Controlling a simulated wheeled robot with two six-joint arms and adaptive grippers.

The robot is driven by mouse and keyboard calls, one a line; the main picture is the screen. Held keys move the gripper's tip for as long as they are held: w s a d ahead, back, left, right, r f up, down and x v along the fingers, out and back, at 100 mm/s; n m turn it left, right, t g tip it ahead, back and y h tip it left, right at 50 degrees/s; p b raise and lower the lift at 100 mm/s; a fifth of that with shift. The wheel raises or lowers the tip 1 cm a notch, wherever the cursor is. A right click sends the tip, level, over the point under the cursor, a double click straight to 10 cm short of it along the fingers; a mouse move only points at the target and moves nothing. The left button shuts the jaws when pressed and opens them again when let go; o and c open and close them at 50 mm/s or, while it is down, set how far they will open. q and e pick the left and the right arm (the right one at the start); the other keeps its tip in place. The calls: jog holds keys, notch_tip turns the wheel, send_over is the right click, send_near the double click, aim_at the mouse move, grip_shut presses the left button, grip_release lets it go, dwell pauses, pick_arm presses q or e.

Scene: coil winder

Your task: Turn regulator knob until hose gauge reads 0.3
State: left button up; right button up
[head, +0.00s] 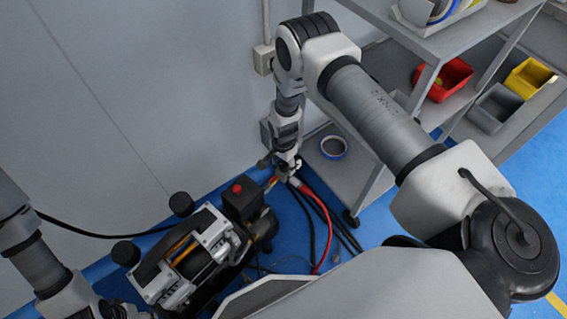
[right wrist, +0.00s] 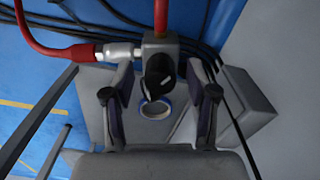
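The black regulator knob (right wrist: 160,88) sits under a grey metal block (right wrist: 158,48) in the right wrist view. A red hose (right wrist: 45,42) joins the block through a silver fitting. My right gripper (right wrist: 161,82) is open, with one finger on each side of the knob and a visible gap at both sides. In the head view my right gripper (head: 287,170) is by the wall, at the end of the red hose (head: 325,225); the knob is too small to make out there. No readable gauge face shows. Only part of my left arm shows at the lower left; its fingers are out of view.
A compressor (head: 190,255) stands on the blue floor left of the hoses. Black cables (head: 345,232) run beside the red hose. A grey shelf rack (head: 440,52) at the right holds a red bin (head: 455,85), a yellow bin (head: 528,80) and a blue tape roll (head: 333,147).

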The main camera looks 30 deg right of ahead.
aim_at(283, 164)
jog(key=shift+r, duration=0.15)
notch_tip(283, 164, up, 12)
jog(key=shift+f, duration=0.2)
dwell(0.4)
